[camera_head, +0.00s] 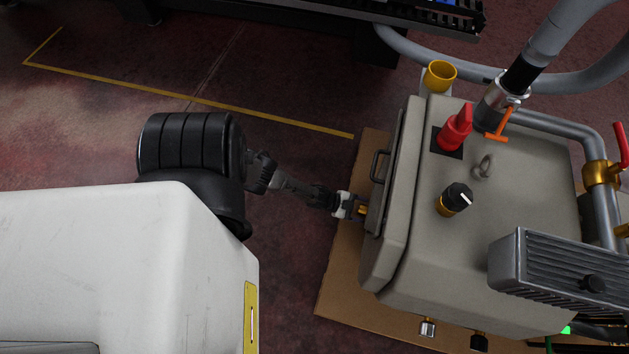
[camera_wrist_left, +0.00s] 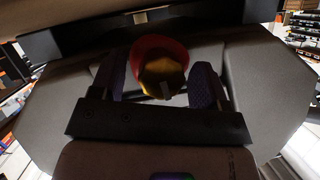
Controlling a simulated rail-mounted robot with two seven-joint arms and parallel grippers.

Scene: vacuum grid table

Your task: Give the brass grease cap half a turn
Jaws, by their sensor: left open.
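The brass grease cap (camera_wrist_left: 163,76) shows in the left wrist view as a golden, faceted cap with a pale mark and a red ring (camera_wrist_left: 158,48) around its upper side. In the head view a small yellow part (camera_head: 362,210) shows at the cabinet's left side, right at my left gripper (camera_head: 350,206). In the wrist view the two dark fingers of my left gripper (camera_wrist_left: 162,86) are open, one on each side of the cap. A gap shows at the left finger; the right finger looks closer, and contact cannot be told. My right gripper is not in view.
The grey cabinet (camera_head: 410,130) stands on a brown board (camera_head: 338,290). Its door handle (camera_head: 378,165) is just above my left gripper. A black knob (camera_head: 456,196), red switch (camera_head: 456,130), yellow cup (camera_head: 438,76) and pipes surround it. Open floor lies to the left.

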